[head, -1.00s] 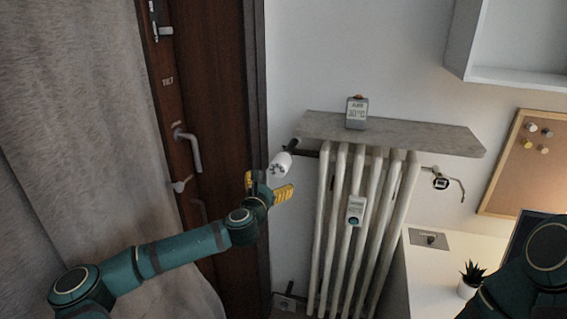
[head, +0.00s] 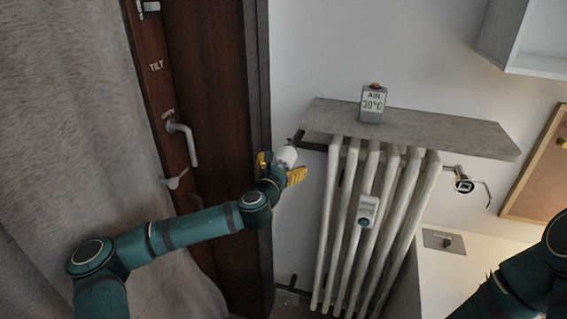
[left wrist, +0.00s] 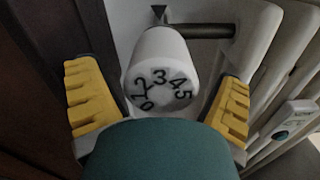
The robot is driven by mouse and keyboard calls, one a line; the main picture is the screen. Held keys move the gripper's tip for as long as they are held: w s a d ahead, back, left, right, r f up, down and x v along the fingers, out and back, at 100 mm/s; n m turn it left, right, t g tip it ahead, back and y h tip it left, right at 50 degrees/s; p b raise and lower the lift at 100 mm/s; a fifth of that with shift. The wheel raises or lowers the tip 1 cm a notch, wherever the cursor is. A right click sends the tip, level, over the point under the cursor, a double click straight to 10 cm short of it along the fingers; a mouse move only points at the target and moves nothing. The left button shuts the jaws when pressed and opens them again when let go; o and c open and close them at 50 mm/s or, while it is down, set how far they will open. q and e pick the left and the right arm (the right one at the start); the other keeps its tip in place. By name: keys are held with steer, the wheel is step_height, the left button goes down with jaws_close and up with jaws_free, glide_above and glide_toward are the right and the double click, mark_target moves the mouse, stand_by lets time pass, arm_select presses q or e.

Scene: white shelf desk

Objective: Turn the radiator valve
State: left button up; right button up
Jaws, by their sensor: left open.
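The radiator valve (head: 287,155) is a white knob at the upper left of the white radiator (head: 352,215), joined to a dark pipe. In the left wrist view the valve (left wrist: 160,72) shows black numbers on its end face, with the 3 near the top, below a dark triangular mark. My left gripper (head: 281,171) has yellow fingers and is open. In the left wrist view its fingers (left wrist: 160,108) stand on either side of the knob with gaps on both sides. My right gripper is not in view; only my right arm shows at the lower right.
A small meter (head: 367,211) hangs on the ribs. A brown door with a handle (head: 184,143) and a grey curtain (head: 75,120) are at the left.

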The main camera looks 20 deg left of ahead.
arm_select(q)
steer(key=shift+c, duration=0.2)
steer(key=c, duration=1.1)
steer(key=shift+c, duration=0.2)
steer(key=shift+m, duration=0.4)
steer(key=m+p, duration=0.1)
steer(key=m, duration=0.2)
steer(key=shift+a+r+m, duration=0.1)
steer(key=shift+m, duration=0.3)
steer(key=m, duration=0.3)
steer(key=shift+m, duration=0.3)
steer(key=m, duration=0.3)
steer(key=shift+m+b, duration=0.3)
steer(key=shift+b, duration=0.1)
steer(key=m+b, duration=0.2)
steer(key=m, duration=0.4)
steer(key=shift+a+r, duration=0.1)
steer(key=shift+r, duration=0.05)
